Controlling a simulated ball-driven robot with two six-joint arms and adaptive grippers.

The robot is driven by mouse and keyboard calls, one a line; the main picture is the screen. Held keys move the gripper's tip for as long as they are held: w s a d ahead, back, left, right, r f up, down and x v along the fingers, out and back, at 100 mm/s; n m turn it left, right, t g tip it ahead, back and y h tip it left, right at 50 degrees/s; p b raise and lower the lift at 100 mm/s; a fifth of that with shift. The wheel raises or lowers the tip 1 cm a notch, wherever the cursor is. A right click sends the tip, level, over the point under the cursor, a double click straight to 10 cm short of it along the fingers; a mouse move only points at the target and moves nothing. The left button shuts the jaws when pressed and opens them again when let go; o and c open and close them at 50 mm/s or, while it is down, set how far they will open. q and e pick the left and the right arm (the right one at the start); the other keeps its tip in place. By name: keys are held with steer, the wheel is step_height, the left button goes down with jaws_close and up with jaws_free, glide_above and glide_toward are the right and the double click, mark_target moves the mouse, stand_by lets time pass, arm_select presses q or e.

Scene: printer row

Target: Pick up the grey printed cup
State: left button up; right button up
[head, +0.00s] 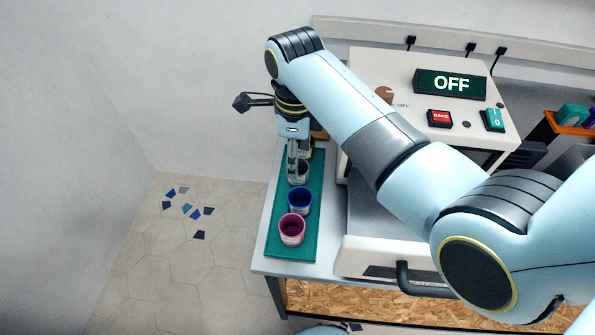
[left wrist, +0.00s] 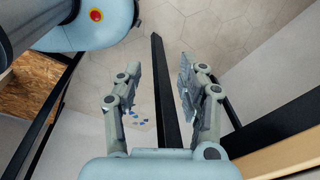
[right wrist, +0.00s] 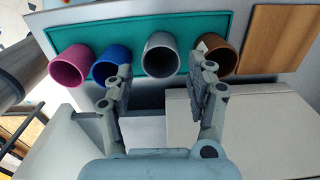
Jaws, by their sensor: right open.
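The grey printed cup (right wrist: 161,58) stands on the teal mat between a blue cup and a brown cup in the right wrist view. In the head view the grey cup (head: 302,179) is partly hidden by my right gripper (head: 293,172). My right gripper (right wrist: 160,72) is open, with one finger on each side of the grey cup in the picture and a gap to both sides. I cannot tell how far down the fingertips reach beside it. My left gripper (left wrist: 147,75) is open and empty over the floor, away from the cups.
On the teal mat (head: 278,236) stand a magenta cup (head: 291,231), a blue cup (head: 299,200) and a brown cup (right wrist: 214,58), close to the grey one. A white oven-like machine (head: 372,72) marked OFF stands to the right. A wooden board (right wrist: 278,45) lies beyond the mat.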

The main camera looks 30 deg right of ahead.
mark_target(303, 166)
steer(key=f, duration=0.4)
steer(key=shift+d, duration=0.2)
steer(key=shift+f, duration=0.2)
steer(key=shift+c, duration=0.4)
steer(key=c, duration=0.6)
arm_select(q)
steer(key=shift+w+d+r, duration=0.25)
steer(key=shift+w, duration=0.35)
arm_select(e)
steer(key=shift+o, duration=0.2)
